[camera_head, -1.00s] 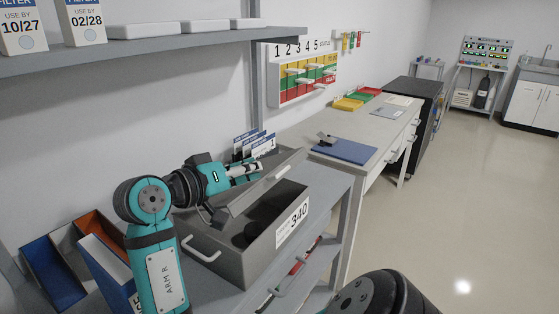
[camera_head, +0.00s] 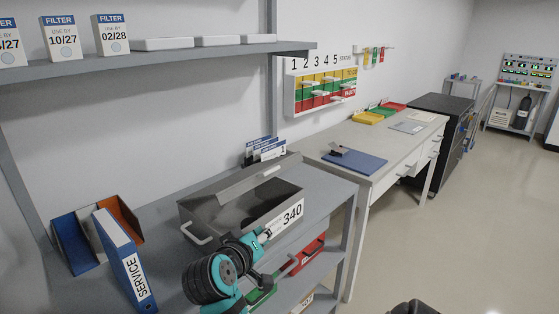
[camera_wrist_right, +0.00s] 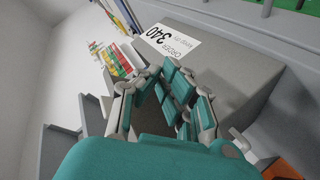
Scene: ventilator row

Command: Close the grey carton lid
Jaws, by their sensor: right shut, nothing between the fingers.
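The grey carton (camera_head: 212,233) stands on the grey bench, with a white label reading 340 on its front and a handle on its left end. Its grey lid (camera_head: 232,182) is open, raised and tilted along the back side, with a light handle on it. Part of the inside shows. My right gripper (camera_head: 265,235) is shut and empty, low in front of the carton by the label. Whether it touches the carton I cannot tell. The right wrist view shows its fingers (camera_wrist_right: 163,78) before the carton's labelled wall (camera_wrist_right: 235,75). My left gripper is not in view.
A blue SERVICE binder (camera_head: 124,262) and an open file holder (camera_head: 76,243) stand left of the carton. Cards (camera_head: 268,148) stand behind it. A shelf (camera_head: 160,56) with filter boxes hangs above. A desk with a blue clipboard (camera_head: 354,161) is to the right.

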